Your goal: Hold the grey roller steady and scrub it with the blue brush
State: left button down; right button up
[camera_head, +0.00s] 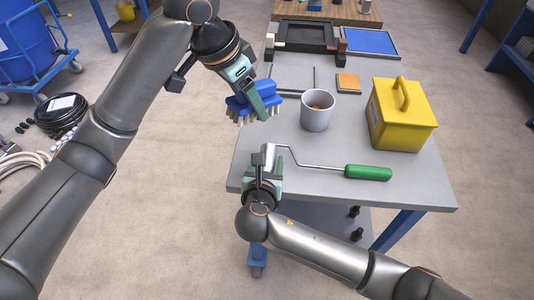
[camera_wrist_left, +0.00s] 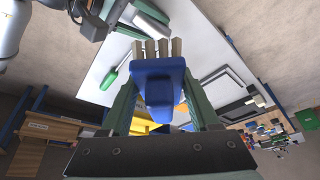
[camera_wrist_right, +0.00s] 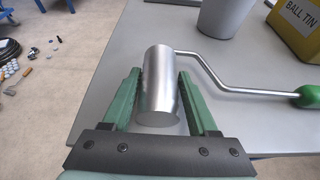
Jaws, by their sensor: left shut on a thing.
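The grey roller (camera_head: 269,156) hangs at the near left corner of the table, on a bent metal rod with a green handle (camera_head: 368,172) lying on the tabletop. My right gripper (camera_head: 264,180) is at the roller. In the right wrist view the roller (camera_wrist_right: 160,85) sits between the two green fingers; whether they press on it is unclear. My left gripper (camera_head: 262,100) is shut on the blue brush (camera_head: 241,102), above the table's left edge, up and left of the roller and apart from it. The brush's blue back (camera_wrist_left: 160,85) and pale bristles show in the left wrist view.
A grey cup (camera_head: 317,112) stands behind the roller rod. A yellow tin (camera_head: 402,115) stands on the right. An orange block (camera_head: 347,83), a black frame (camera_head: 305,37) and a blue panel (camera_head: 370,42) lie farther back. The grey table (camera_head: 420,190) is clear along its right front.

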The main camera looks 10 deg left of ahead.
pick_arm(q)
jog(key=shift+r, duration=0.1)
pick_arm(e)
jog(key=shift+r, duration=0.15)
pick_arm(q)
jog(key=shift+r+p, duration=1)
jog(key=shift+p, duration=0.05)
pick_arm(e)
jog(key=shift+a+r, duration=0.1)
jog(key=shift+r, duration=0.55)
jog(key=o, duration=0.6)
jog(key=shift+c, duration=0.2)
jog(key=v, duration=1.2)
jog(key=shift+f, duration=0.1)
